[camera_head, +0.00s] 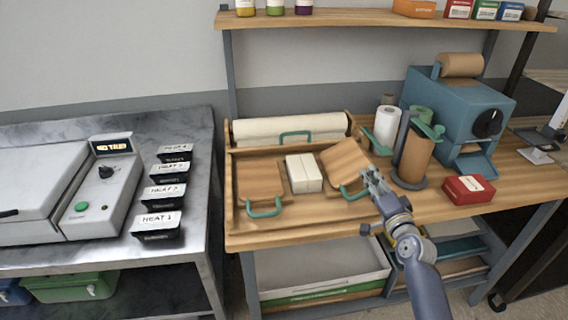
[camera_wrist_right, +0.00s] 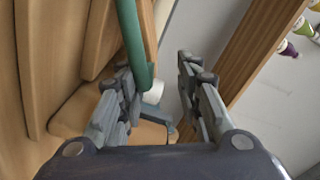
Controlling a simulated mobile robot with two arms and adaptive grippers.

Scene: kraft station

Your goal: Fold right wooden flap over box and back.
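The right wooden flap (camera_head: 345,162) has a teal handle (camera_head: 352,193) on its near edge and appears tilted up. It stands just right of the white box (camera_head: 304,173) in the wooden tray. My right gripper (camera_head: 370,181) is at the handle's right end. In the right wrist view, the gripper (camera_wrist_right: 158,92) has its fingers apart, with the teal handle (camera_wrist_right: 132,45) beside the left finger. I cannot tell whether they touch. The left wooden flap (camera_head: 259,180) lies left of the box, with its own teal handle (camera_head: 264,209). My left gripper is not in view.
A paper roll (camera_head: 290,129) lies behind the tray. A holder with a brown roll (camera_head: 414,158), a blue machine (camera_head: 455,110) and a red box (camera_head: 468,189) stand to the right. A shelf (camera_head: 350,17) runs above. A metal counter (camera_head: 190,130) stands left.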

